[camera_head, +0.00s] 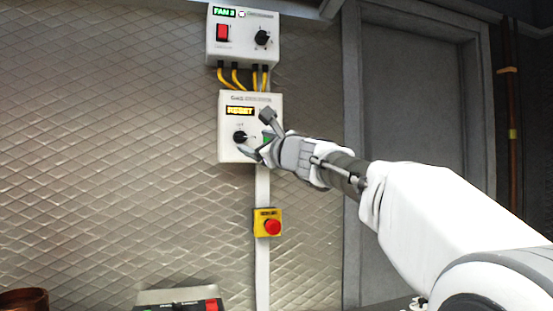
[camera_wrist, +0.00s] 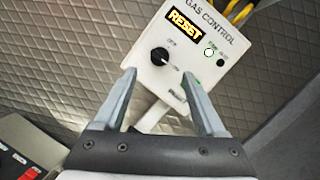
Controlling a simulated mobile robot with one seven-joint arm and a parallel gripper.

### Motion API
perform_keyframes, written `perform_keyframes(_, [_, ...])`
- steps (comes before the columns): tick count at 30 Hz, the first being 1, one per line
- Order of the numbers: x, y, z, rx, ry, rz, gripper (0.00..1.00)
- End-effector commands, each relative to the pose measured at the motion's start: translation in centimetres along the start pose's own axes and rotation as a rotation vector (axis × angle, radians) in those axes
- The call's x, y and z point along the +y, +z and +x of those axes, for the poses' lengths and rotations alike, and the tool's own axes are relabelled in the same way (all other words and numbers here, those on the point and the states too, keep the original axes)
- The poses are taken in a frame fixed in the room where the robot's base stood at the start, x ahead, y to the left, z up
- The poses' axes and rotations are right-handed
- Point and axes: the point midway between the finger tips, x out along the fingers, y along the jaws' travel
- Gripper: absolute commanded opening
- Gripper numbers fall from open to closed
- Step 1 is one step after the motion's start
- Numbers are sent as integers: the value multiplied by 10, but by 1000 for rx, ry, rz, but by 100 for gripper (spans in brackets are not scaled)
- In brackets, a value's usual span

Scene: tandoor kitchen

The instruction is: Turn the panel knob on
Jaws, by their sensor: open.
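The white gas control panel (camera_head: 228,112) is fixed to the wall, with a lit yellow "RESET" display (camera_wrist: 187,20). Its black round knob (camera_head: 240,137) is on the panel's lower left and also shows in the wrist view (camera_wrist: 159,55). The knob has a white pointer mark and small labels around it, too small to read. My gripper (camera_head: 256,132) is open and empty in front of the panel. In the wrist view the fingers (camera_wrist: 159,75) are spread, with the knob just beyond and between their tips; I see no contact. A green light glows on the panel's right side.
Above is a fan box (camera_head: 213,50) with a red switch (camera_head: 223,33), another black knob (camera_head: 263,37) and yellow cables (camera_head: 236,78). Below is a yellow box with a red button (camera_head: 272,227). A grey door (camera_head: 410,110) is at right. The quilted metal wall at left is clear.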

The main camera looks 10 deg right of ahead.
Motion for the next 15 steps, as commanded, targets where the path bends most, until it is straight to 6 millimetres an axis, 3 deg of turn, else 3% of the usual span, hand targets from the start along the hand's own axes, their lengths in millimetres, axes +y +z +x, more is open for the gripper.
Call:
perform_keyframes(6, [1, -1, -42, 0, -3, -3, 73])
perform_keyframes(15, [0, 0, -86, 0, -1, -2, 73])
